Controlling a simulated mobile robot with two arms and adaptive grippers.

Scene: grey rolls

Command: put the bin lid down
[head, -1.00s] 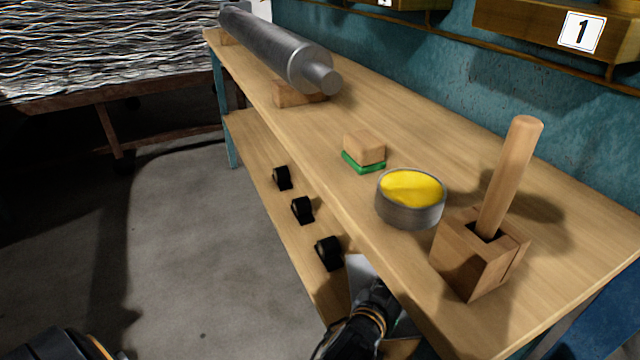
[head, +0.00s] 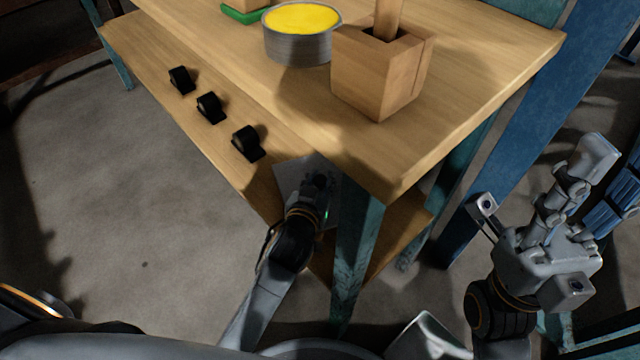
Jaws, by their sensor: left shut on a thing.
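A flat light-grey panel, which I take to be the bin lid (head: 288,174), shows in the head view just below the front edge of the workbench, over the lower shelf. My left gripper (head: 318,188) is in shadow and shut on it, covering much of it. The fingers are dark and hard to make out. I cannot tell whether the lid touches the shelf, and no bin can be made out under it. My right gripper (head: 545,215) is at the right, beyond the bench corner, with its fingers spread and empty.
On the workbench (head: 455,75) stand a wooden block with a rod (head: 375,75), a round tin with yellow contents (head: 298,45) and a green-based block (head: 243,14). Several black holders line the lower shelf (head: 150,48). A bench leg (head: 355,245) stands right of my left gripper.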

